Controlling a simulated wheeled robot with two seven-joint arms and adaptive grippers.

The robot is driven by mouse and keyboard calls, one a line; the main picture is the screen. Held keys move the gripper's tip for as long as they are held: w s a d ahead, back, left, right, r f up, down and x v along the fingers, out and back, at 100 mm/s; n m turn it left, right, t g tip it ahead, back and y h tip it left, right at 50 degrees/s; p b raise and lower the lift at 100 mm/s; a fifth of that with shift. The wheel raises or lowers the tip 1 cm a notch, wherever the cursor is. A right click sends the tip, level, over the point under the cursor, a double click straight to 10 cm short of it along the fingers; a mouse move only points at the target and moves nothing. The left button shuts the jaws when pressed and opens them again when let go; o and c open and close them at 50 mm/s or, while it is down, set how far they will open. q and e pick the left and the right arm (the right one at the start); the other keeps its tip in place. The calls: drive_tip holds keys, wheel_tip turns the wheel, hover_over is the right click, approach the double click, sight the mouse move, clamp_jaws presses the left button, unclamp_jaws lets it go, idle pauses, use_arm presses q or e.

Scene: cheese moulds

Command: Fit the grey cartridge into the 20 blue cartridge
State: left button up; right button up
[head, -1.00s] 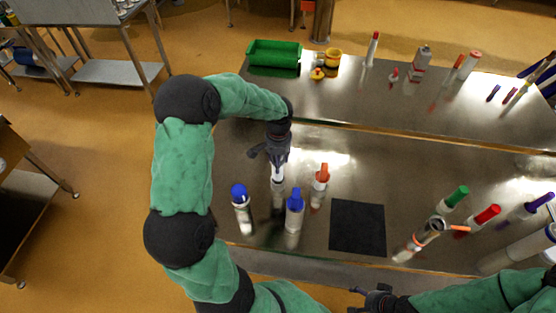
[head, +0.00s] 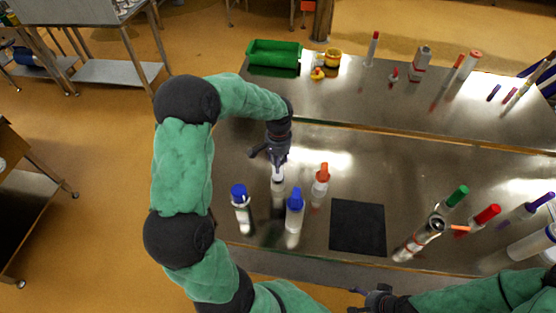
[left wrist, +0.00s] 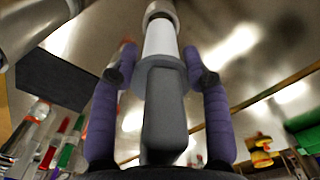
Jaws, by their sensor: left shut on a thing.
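My left gripper (head: 277,160) points down, shut on a slim white tube with a grey upper part, which I take as the grey cartridge (head: 277,176). In the left wrist view the grey block (left wrist: 164,110) lies between the two fingers, with the white body beyond it. Its lower end is near the table; I cannot tell whether it touches. Two blue-capped cartridges stand close by, one front left (head: 241,210) and one front right (head: 294,211); no number is readable on either. My right gripper (head: 372,297) is at the bottom edge, its fingers only partly visible.
An orange-capped tube (head: 320,182) stands right of the left gripper. A black mat (head: 357,228) lies flat and bare. Green- (head: 458,196), red- (head: 487,215) and purple-capped (head: 539,202) tubes stand at the right. A green crate (head: 274,54) is at the back. The table's middle right is clear.

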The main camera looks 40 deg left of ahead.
use_arm(q)
drive_tip(key=shift+f+b, duration=2.2)
drive_tip(key=shift+f, duration=0.9)
drive_tip(key=o, duration=1.2)
drive_tip(key=shift+o, duration=0.2)
wheel_tip(320, 180, up, 12)
drive_tip(key=shift+w+r, duration=0.1)
idle(0.5)
